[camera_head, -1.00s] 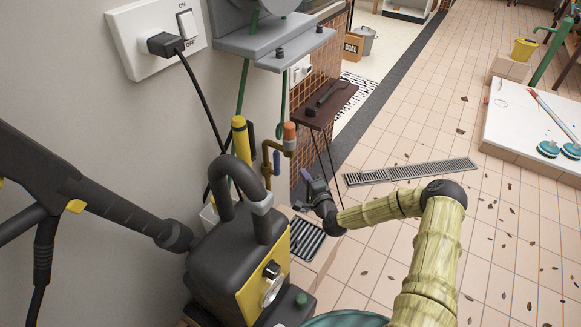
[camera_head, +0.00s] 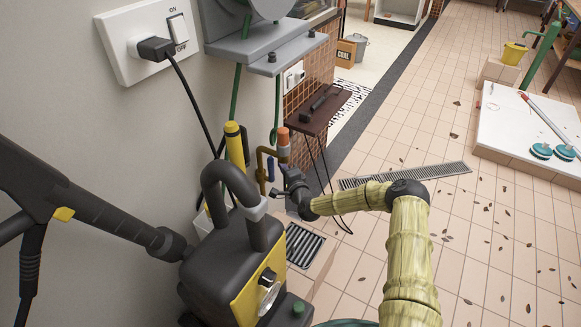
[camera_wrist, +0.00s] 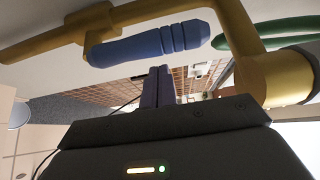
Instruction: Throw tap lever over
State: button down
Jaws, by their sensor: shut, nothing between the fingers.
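The tap is a brass pipe (camera_head: 263,153) with an orange top (camera_head: 283,137), standing by the wall. Its blue ribbed lever (camera_head: 271,170) hangs down beside the pipe. In the wrist view the lever (camera_wrist: 150,45) lies across the upper middle, with the brass pipe (camera_wrist: 240,40) around it. My gripper (camera_head: 286,174) is just right of the lever. In the wrist view my gripper's fingers (camera_wrist: 159,85) are together and empty, with their tips just below the lever. I cannot tell whether they touch it.
A black and yellow machine (camera_head: 235,260) with a thick hose stands in front of the tap. A floor drain grate (camera_head: 303,246) lies below. A dark small table (camera_head: 318,110) stands behind. Green pipe (camera_wrist: 275,50) shows beside the tap.

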jog(key=shift+s+a, duration=0.6)
jog(key=shift+s, duration=0.05)
jog(key=shift+w+d, duration=0.1)
